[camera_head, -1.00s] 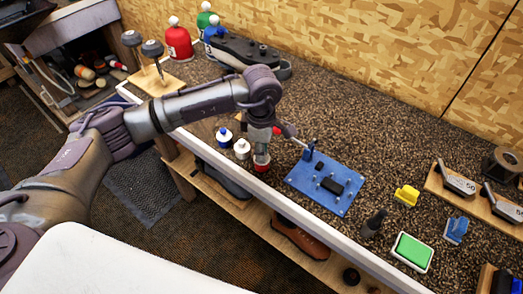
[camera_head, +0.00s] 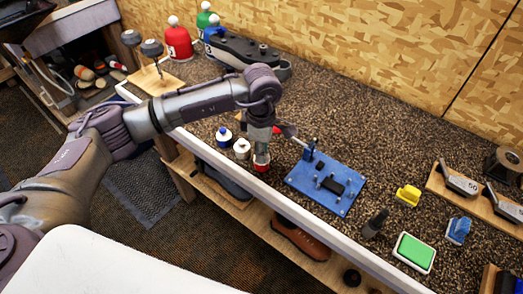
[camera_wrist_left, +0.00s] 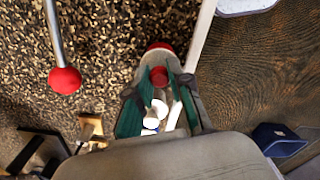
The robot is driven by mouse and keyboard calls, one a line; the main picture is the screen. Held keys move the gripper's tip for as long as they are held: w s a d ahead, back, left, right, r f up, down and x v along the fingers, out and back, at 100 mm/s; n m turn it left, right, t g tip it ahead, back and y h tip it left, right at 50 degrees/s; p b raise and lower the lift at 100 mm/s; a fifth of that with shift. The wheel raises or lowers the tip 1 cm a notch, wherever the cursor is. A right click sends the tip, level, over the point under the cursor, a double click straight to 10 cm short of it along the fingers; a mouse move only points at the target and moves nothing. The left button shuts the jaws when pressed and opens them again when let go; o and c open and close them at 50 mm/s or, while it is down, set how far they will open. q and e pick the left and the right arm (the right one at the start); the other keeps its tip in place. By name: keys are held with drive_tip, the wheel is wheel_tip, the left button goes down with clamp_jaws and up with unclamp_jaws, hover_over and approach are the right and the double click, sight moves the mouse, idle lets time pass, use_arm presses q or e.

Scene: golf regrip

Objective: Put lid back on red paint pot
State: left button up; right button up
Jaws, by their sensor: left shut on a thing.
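My left gripper (camera_head: 262,158) points down over the red paint pot (camera_head: 263,168) near the bench's front edge, hiding most of it. In the left wrist view its fingers (camera_wrist_left: 158,88) are shut around a small red piece (camera_wrist_left: 158,76), which appears to be the red lid. Another red part (camera_wrist_left: 160,46) shows just past the fingertips. I cannot tell whether the lid touches the pot or sits level on it. My right gripper is not in view.
A blue board (camera_head: 325,187) lies to the right. A red-ended rod (camera_wrist_left: 65,80) is near the gripper. The front edge is close.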

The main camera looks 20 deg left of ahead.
use_arm(q)
drive_tip(key=shift+b, duration=0.35)
idle(0.7)
idle(0.4)
drive_tip(key=o, duration=1.3)
drive_tip(key=shift+r+p, duration=1.45)
drive_tip(key=shift+r, duration=2.05)
